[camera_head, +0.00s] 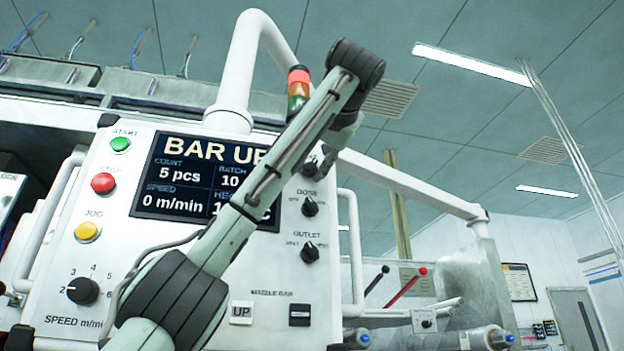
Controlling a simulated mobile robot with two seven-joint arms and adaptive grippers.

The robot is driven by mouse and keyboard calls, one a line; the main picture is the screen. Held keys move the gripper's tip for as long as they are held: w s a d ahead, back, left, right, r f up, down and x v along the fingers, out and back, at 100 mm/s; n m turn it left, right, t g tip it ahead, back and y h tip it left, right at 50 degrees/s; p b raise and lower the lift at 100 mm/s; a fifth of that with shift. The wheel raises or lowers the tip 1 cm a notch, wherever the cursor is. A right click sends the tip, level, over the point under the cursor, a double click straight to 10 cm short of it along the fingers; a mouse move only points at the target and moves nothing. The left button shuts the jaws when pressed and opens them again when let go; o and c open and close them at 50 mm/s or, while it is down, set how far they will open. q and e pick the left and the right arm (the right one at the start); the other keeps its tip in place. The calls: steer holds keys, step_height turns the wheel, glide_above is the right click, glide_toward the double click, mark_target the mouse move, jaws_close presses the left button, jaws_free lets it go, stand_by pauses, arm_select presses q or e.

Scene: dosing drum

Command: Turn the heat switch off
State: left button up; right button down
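The white control panel (130,262) fills the left and middle of the head view. On its right side is a column of black knobs. The top knob (309,168) is mostly covered by my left arm and gripper, and its label is hidden, so I cannot read it as the heat switch or see its setting. My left arm rises across the panel and bends down to the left gripper (326,160), small and dark, right at that top knob. I cannot tell whether its fingers touch or grip the knob. My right gripper is not in view.
The dose knob (310,207) and outlet knob (309,252) sit just below. A display (175,175) is partly covered by my arm. White handles (352,255) flank the panel, and a white boom (410,185) extends right. Start, stop and jog buttons are at left.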

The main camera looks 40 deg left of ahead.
arm_select(q)
jaws_close()
